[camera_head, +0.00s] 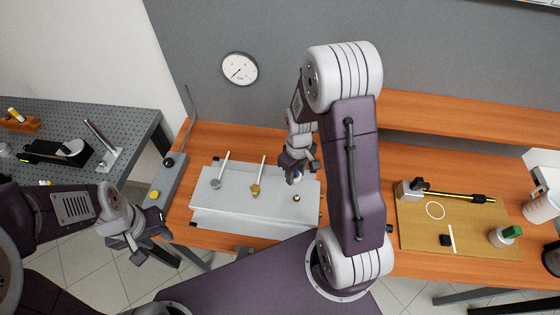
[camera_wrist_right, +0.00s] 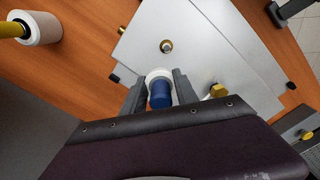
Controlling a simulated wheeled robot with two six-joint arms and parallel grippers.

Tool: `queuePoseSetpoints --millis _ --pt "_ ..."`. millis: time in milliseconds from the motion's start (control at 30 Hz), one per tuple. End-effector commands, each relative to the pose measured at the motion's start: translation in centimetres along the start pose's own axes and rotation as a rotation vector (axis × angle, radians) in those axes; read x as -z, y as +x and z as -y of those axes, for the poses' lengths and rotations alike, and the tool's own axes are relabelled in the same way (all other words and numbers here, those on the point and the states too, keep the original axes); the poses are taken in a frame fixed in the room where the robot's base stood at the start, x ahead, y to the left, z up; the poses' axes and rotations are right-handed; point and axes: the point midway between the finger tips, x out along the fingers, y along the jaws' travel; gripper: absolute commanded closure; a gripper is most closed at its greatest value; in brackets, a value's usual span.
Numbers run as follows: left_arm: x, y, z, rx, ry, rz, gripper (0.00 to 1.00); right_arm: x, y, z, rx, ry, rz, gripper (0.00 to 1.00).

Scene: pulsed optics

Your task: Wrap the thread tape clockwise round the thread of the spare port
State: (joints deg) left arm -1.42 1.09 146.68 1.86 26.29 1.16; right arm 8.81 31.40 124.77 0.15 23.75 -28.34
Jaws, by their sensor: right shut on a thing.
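My right gripper (camera_wrist_right: 159,92) is shut on a small blue and white piece (camera_wrist_right: 160,94), which looks like the thread tape. In the head view, my right gripper (camera_head: 296,172) hangs over the back right of the grey metal block (camera_head: 230,215). My left gripper (camera_head: 142,243) is open and empty, left of the block.
Two fittings with white handles, one silver (camera_head: 215,184) and one brass (camera_head: 255,190), stand on the block's left half. A switch box (camera_head: 165,180) is left of it. A tan board (camera_head: 470,235) with small tools lies right. A perforated bench (camera_head: 90,120) stands far left.

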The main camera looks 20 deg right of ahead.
Motion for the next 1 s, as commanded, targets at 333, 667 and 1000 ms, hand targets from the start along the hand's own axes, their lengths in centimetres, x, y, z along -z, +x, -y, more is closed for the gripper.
queuePoseSetpoints --millis 333,667,1000 --pt "-0.1 1.1 0.0 0.0 0.0 0.0 0.64 -0.4 1.8 -0.6 0.0 -0.056 0.0 1.0" --pt "-0.5 4.7 0.1 0.0 0.0 0.0 0.64 -0.4 5.6 -0.6 -0.001 -0.055 -0.001 1.0" --pt "-0.5 4.3 0.1 0.0 0.0 0.0 0.64 -0.4 5.3 -0.6 0.0 -0.054 -0.001 1.0"
